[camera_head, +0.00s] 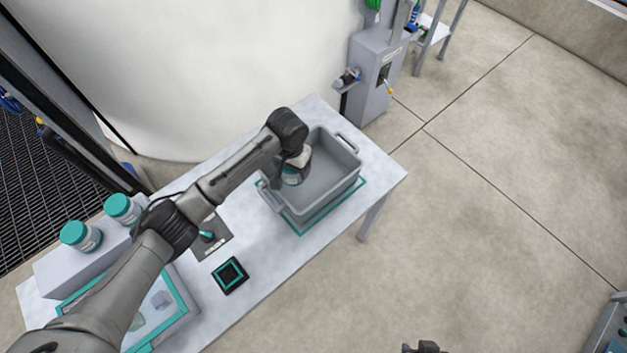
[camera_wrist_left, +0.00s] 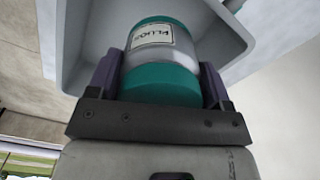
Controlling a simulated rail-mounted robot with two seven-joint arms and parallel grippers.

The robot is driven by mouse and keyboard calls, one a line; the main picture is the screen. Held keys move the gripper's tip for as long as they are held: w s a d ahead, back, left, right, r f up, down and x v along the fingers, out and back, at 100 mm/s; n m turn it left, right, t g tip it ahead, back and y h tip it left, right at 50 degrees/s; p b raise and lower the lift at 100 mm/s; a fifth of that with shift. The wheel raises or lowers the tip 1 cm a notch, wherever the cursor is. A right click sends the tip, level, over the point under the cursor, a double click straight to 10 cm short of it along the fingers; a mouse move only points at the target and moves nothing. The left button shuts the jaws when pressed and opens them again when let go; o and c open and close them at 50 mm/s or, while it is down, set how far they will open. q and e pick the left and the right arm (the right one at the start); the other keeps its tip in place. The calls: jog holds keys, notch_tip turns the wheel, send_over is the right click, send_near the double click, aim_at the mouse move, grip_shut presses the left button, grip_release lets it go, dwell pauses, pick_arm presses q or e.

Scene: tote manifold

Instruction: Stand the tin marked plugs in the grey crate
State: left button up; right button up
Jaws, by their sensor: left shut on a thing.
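The tin marked plugs (camera_wrist_left: 165,50) is white and silver with teal ends, held between the fingers of my left gripper (camera_wrist_left: 158,78) in the left wrist view. In the head view my left gripper (camera_head: 297,164) is shut on the tin (camera_head: 291,178), at the left end of the grey crate (camera_head: 345,187). The crate's walls (camera_wrist_left: 75,40) surround the tin's far end in the wrist view. Whether the tin touches the crate floor cannot be told. A dark part at the bottom edge (camera_head: 425,347) may be my right gripper; its fingers are unclear.
The crate sits on a teal-outlined mark on the white table (camera_head: 270,262). Two teal-lidded tins (camera_head: 80,236) stand on a raised ledge at left. A black square pad (camera_head: 230,275) and a teal-edged tray (camera_head: 180,318) lie nearer. A big white tank (camera_head: 230,70) stands behind.

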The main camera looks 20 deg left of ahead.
aim_at(294, 177)
pick_arm(q)
notch_tip(294, 177, down, 5)
jog(key=shift+d+f+b, duration=0.15)
jog(key=shift+b, duration=0.4)
jog(key=shift+f+b, duration=0.5)
jog(key=shift+f, duration=1.7)
jog(key=shift+f, duration=0.1)
jog(key=o, duration=0.9)
jog(key=shift+o, duration=0.2)
jog(key=shift+r, duration=0.45)
notch_tip(294, 177, up, 11)
jog(key=p, duration=0.2)
jog(key=shift+r+p, duration=0.2)
jog(key=shift+p, duration=0.15)
